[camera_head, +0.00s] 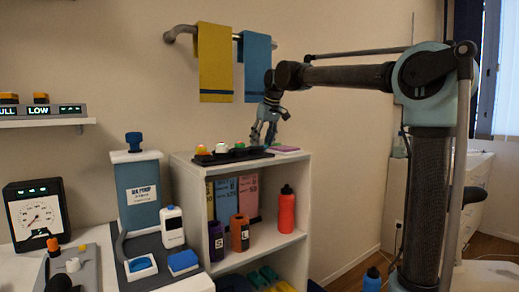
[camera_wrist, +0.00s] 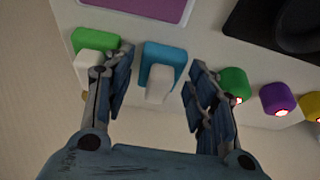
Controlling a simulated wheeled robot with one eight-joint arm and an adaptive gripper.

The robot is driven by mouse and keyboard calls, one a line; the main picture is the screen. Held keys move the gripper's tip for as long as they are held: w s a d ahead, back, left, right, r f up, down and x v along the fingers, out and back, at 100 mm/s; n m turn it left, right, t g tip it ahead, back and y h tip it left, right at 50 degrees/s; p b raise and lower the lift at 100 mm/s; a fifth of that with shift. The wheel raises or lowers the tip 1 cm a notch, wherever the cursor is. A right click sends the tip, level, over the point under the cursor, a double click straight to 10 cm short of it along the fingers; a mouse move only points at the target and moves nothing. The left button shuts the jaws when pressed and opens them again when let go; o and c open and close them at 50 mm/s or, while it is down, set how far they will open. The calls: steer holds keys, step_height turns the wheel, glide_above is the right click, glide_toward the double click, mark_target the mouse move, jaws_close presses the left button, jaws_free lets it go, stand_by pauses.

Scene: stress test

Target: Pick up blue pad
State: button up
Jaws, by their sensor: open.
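In the wrist view a rounded blue pad (camera_wrist: 164,54) lies on a white surface, with a white knob-like piece on its near side. My gripper (camera_wrist: 160,62) is open, one finger on each side of the blue pad, and holds nothing. I cannot tell whether the fingers touch it. In the head view my gripper (camera_head: 267,134) points down over the white shelf unit's top; this blue pad cannot be made out there. A second blue pad-like block (camera_head: 183,261) lies on the counter at the lower left, away from my gripper.
A green block (camera_wrist: 95,40) is left of the blue pad; green (camera_wrist: 232,82) and purple (camera_wrist: 278,98) buttons are to its right. A black tray (camera_head: 225,158) and pink pad (camera_head: 284,149) lie on the shelf top. Yellow (camera_head: 215,62) and blue (camera_head: 257,67) towels hang behind.

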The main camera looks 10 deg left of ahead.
mark_target(264, 145)
steer(key=c, duration=0.8)
steer(key=shift+c, duration=0.2)
steer(key=shift+s+d+r, duration=0.3)
steer(key=shift+d+r, duration=0.05)
steer(key=shift+r, duration=0.05)
step_height(264, 145, up, 6)
steer(key=r, duration=0.1)
steer(key=s+d, duration=1.2)
steer(key=d, duration=0.2)
steer(key=shift+s+d+f, duration=0.2)
steer(key=shift+d+f, duration=0.1)
steer(key=shift+f, duration=0.1)
